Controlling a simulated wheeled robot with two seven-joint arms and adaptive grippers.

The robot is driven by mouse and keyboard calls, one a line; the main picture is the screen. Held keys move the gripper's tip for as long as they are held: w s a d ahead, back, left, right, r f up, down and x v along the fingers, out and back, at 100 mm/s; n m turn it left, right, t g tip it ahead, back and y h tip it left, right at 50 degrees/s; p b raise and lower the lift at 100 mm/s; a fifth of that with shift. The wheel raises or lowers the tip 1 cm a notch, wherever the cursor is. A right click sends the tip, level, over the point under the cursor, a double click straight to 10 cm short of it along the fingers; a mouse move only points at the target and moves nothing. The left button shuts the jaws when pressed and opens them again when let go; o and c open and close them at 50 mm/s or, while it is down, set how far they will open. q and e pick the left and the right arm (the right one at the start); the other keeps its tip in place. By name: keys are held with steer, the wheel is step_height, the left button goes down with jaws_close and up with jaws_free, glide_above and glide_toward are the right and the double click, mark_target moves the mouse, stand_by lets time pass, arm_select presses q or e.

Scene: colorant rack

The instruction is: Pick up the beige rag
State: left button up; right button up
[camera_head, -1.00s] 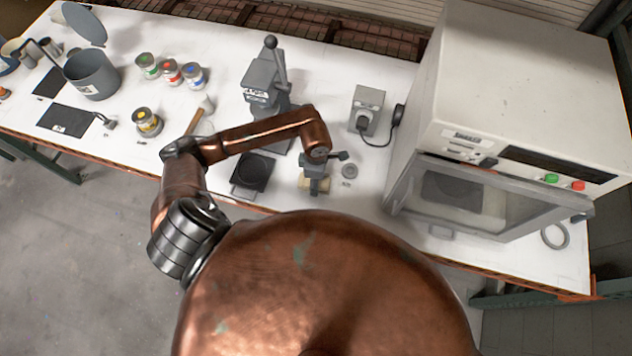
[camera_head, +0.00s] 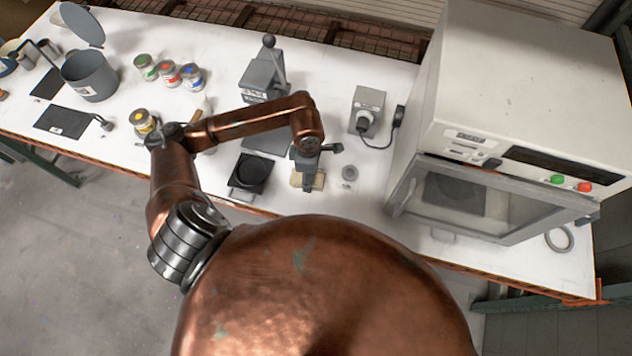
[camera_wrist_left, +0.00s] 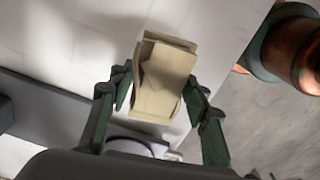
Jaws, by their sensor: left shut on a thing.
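The beige rag (camera_wrist_left: 165,80) is a folded, blocky cloth between the two green fingers of my left gripper (camera_wrist_left: 158,95) in the left wrist view. The fingers press on it from both sides, so the gripper is shut on it. In the head view the left gripper (camera_head: 308,181) points down near the front edge of the table, with the rag (camera_head: 297,181) showing beside its fingers. The gripper hides the rag's middle there. I cannot tell how far the rag is above the table. My right gripper is in neither view.
A black square plate (camera_head: 250,173) lies just left of the rag, and a small grey disc (camera_head: 349,173) lies to its right. A lever press (camera_head: 263,82) and grey box (camera_head: 367,108) stand behind. The large oven (camera_head: 500,130) is at the right, its door (camera_head: 480,205) facing front.

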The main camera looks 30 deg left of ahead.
arm_select(q)
steer(key=s+a+r+b, duration=0.2)
steer(key=s+a+r, duration=0.5)
steer(key=a, duration=0.2)
steer(key=shift+s+a+r+b, duration=0.2)
steer(key=shift+a+r+b, duration=0.05)
steer(key=shift+r+b, duration=0.05)
